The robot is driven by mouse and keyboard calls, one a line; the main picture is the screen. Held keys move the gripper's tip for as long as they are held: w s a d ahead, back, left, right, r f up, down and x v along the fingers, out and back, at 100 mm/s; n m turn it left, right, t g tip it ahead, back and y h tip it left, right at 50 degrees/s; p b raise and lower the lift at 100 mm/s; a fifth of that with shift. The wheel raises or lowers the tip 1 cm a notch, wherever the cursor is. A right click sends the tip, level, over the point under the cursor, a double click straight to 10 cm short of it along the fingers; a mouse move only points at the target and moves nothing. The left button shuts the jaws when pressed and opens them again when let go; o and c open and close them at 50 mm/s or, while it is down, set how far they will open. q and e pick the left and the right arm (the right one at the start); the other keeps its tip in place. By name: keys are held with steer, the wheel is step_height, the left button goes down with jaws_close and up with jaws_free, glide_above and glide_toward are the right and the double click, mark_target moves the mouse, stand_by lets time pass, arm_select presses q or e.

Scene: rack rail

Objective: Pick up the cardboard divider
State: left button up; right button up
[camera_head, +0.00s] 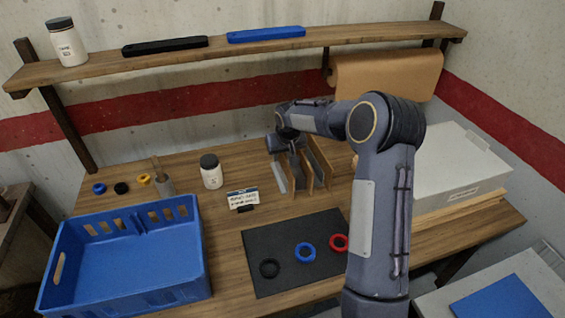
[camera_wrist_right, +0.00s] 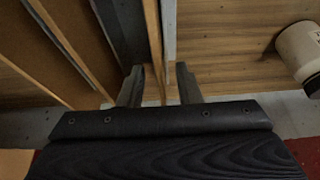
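Several upright cardboard dividers (camera_head: 319,165) stand in a slotted rack on the wooden table, with grey plates between or beside them. My right gripper (camera_head: 288,152) is over the left part of this rack, pointing down. In the right wrist view, the fingers of my right gripper (camera_wrist_right: 158,88) are apart. The thin edge of one cardboard divider (camera_wrist_right: 153,45) runs between them, beside a grey plate (camera_wrist_right: 169,35). I see a gap to each finger. The lower part of the rack is partly hidden by my arm. My left gripper is not in view.
A white jar (camera_head: 211,172) and a small label sign (camera_head: 243,199) stand left of the rack. A blue crate (camera_head: 128,290) is at the front left. A black mat (camera_head: 272,240) with rings lies in front. A white box (camera_head: 460,170) is on the right. A shelf (camera_head: 215,53) runs above.

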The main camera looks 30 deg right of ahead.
steer(key=shift+w+f, duration=0.15)
steer(key=shift+f, duration=0.2)
steer(key=shift+c, duration=0.4)
jaws_close()
steer(key=shift+r, duration=0.15)
step_height(320, 180, up, 9)
steer(key=shift+r+b, duration=0.15)
steer(key=shift+b, duration=0.5)
steer(key=shift+r, duration=0.3)
